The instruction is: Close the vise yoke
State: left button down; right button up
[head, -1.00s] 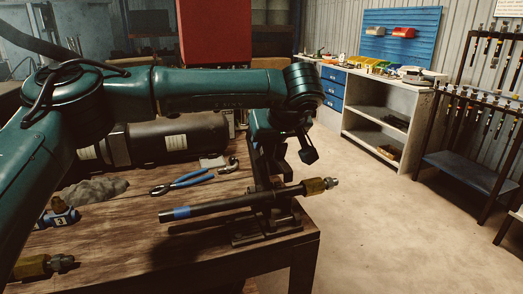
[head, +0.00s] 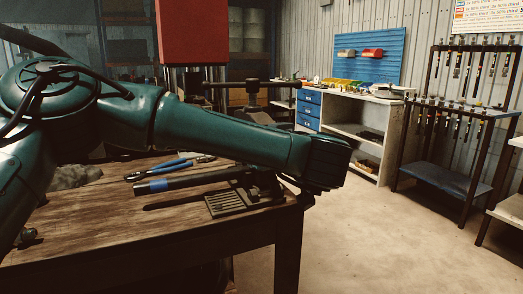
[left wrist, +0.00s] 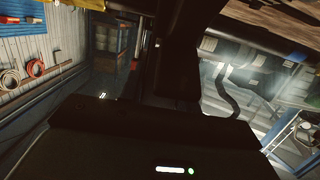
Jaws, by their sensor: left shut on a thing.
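The vise stands at the right end of the wooden bench; its slotted base (head: 228,204) shows below my left forearm. A black T-bar handle (head: 253,88), seemingly the top of the vise yoke, rises above the forearm. The forearm hides the middle of the vise, so I cannot tell whether the yoke is seated. In the left wrist view, my left gripper (left wrist: 172,98) is dark and shut on a dark upright bar, seemingly part of the yoke. My right gripper is out of view.
Blue-handled pliers (head: 160,169) lie behind the hose on the bench (head: 140,225). A red machine (head: 190,35) stands behind. The floor (head: 360,235) right of the bench is clear, with a shelf unit (head: 375,125) and a dark rack (head: 450,170) beyond.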

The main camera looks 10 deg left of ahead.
pick_arm(q)
jog(key=shift+f, duration=0.2)
jog(key=c, duration=1.4)
grip_release()
jog(key=o, duration=0.4)
jog(key=shift+r, duration=0.1)
jog(key=shift+s+d, duration=0.1)
jog(key=v, duration=1.3)
jog(key=shift+s, duration=0.1)
